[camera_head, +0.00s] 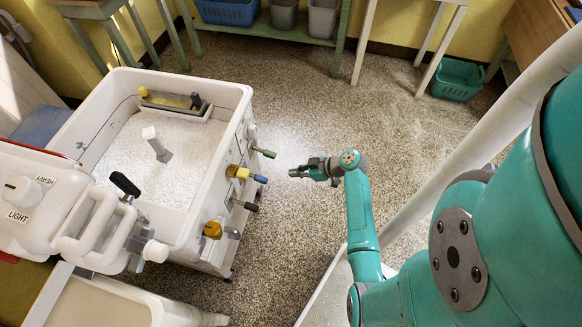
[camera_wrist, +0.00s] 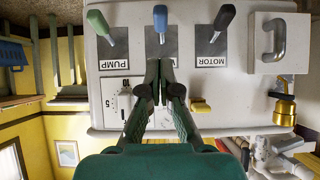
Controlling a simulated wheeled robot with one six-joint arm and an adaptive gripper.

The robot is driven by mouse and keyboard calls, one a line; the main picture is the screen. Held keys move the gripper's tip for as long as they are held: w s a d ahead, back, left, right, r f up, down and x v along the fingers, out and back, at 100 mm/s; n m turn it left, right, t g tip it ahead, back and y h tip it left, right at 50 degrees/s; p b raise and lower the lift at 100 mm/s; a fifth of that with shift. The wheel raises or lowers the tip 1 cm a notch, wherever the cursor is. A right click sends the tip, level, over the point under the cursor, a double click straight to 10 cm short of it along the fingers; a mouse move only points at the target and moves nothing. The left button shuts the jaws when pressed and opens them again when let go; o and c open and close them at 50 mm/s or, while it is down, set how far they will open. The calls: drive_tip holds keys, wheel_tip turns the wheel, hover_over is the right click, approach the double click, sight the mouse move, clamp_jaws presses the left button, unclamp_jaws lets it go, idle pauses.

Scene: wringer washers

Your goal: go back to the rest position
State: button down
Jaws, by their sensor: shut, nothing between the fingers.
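My gripper (camera_head: 301,171) is shut and empty. In the head view it hangs in open air to the right of the white washer (camera_head: 233,100), clear of the levers on its side. In the wrist view my closed fingertips (camera_wrist: 160,66) appear in front of the washer's control panel (camera_wrist: 185,85). A dial (camera_wrist: 115,112) shows left of my fingers. A yellow knob (camera_wrist: 201,106) is to their right.
The washer tub holds white suds (camera_head: 135,185). A wringer head (camera_head: 75,215) is at the left. A green basket (camera_head: 457,80) stands at the upper right, and a shelf with a blue basket (camera_head: 228,10) is at the back. Speckled floor (camera_head: 330,110) is clear around my gripper.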

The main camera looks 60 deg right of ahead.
idle(0.3)
drive_tip(key=s+a+f+m+g+h, duration=0.1)
drive_tip(key=s+a+m+h, duration=0.1)
drive_tip(key=s+a, duration=0.5)
drive_tip(key=s+a+f+m+h, duration=0.15)
drive_tip(key=s+a, duration=0.25)
drive_tip(key=a, duration=0.7)
drive_tip(key=s+a+r+t, duration=0.2)
drive_tip(key=s+r, duration=0.2)
drive_tip(key=r, duration=0.5)
drive_tip(key=s+a+r+t, duration=0.1)
drive_tip(key=s+a+r, duration=0.2)
drive_tip(key=r, duration=0.6)
drive_tip(key=s+a+r+t, duration=0.2)
drive_tip(key=s+r, duration=0.4)
drive_tip(key=r, duration=0.3)
drive_tip(key=shift+s+a+t, duration=0.3)
drive_tip(key=shift+a, duration=0.3)
drive_tip(key=shift+r+m, duration=0.1)
drive_tip(key=shift+m, duration=0.15)
